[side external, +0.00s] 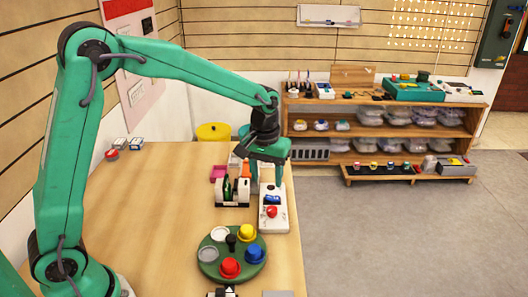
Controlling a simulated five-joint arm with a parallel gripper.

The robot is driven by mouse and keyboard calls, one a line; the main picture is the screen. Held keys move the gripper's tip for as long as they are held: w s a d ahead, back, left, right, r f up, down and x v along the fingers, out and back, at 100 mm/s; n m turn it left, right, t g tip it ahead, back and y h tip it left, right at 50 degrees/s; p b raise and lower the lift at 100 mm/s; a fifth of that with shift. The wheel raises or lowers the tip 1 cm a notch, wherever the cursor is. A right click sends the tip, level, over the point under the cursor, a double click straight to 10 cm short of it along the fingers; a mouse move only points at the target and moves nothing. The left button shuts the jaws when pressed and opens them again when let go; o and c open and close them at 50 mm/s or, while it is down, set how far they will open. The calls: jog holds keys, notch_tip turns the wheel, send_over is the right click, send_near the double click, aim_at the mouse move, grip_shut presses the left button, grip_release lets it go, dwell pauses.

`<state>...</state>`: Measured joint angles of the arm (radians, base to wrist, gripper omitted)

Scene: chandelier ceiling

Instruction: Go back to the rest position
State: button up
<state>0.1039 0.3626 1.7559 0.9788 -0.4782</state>
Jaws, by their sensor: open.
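My gripper (266,165) is at the end of the green arm, over the far right part of the wooden table (170,210). It points down and is open, with one finger showing on the left and one on the right. A white block-like device (273,220) with a blue part and a red button (271,211) is just below and in front of it. I cannot tell whether the gripper touches anything. What lies directly behind the fingers is partly hidden.
A round green tray (213,270) with red, yellow and blue knobs stands near the front. A white holder (233,196) with a green item is left of the gripper. Small boxes (121,143) sit at the back left. The left-middle table is clear. Shelves (385,130) stand beyond.

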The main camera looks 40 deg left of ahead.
jog(key=s+a+r+m+t, duration=0.2)
jog(key=s+a+r, duration=0.1)
jog(key=s+r, duration=0.7)
jog(key=s+a+m+t, duration=0.1)
jog(key=s+m+t, duration=0.1)
jog(key=s, duration=1.1)
jog(key=shift+s+a+r+t, duration=0.2)
jog(key=shift+s+a+t, duration=0.1)
jog(key=shift+a+t, duration=0.15)
